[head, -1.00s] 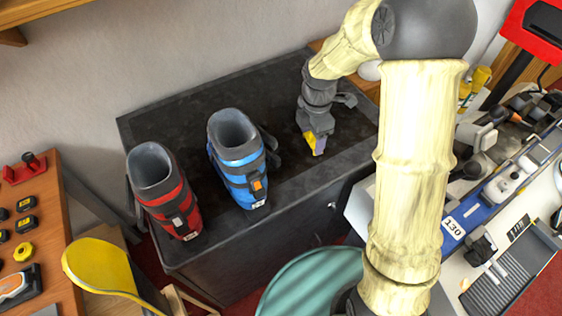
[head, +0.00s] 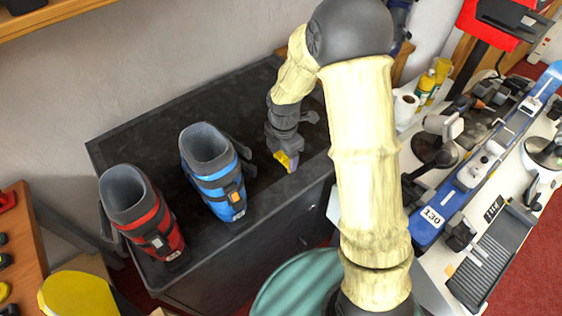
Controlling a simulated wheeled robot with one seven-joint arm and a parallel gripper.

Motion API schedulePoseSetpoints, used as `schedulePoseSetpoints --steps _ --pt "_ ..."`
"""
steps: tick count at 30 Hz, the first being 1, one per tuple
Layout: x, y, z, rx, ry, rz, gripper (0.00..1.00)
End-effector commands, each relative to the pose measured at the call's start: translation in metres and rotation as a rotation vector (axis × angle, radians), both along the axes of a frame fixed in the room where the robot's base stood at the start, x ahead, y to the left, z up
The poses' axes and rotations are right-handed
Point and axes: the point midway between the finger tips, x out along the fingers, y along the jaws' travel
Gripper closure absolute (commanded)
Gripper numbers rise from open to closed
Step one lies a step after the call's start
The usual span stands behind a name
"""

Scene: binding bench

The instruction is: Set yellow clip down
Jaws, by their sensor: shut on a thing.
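The yellow clip (head: 281,158) is small and partly hidden by my fingers. My gripper (head: 288,163) points down over the right part of the dark cabinet top (head: 150,128), near its front edge, and is shut on the clip. I cannot tell whether the clip touches the surface. A purple-grey patch shows beside the yellow at the fingertips.
A blue boot (head: 213,180) stands left of my gripper, and a red boot (head: 145,220) stands farther left. Bare cabinet top lies behind the boots. A crowded white bench with a blue ski (head: 470,165) is at right. A green round top (head: 295,285) is in front.

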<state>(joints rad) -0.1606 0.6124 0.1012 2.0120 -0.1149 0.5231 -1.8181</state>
Motion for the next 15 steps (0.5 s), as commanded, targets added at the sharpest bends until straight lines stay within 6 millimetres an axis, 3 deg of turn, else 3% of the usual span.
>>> schedulePoseSetpoints --steps 9,15 --pt "0.000 0.001 -0.002 0.000 0.000 0.003 0.56" --pt "-0.001 0.001 -0.026 -0.001 0.004 0.004 0.56"
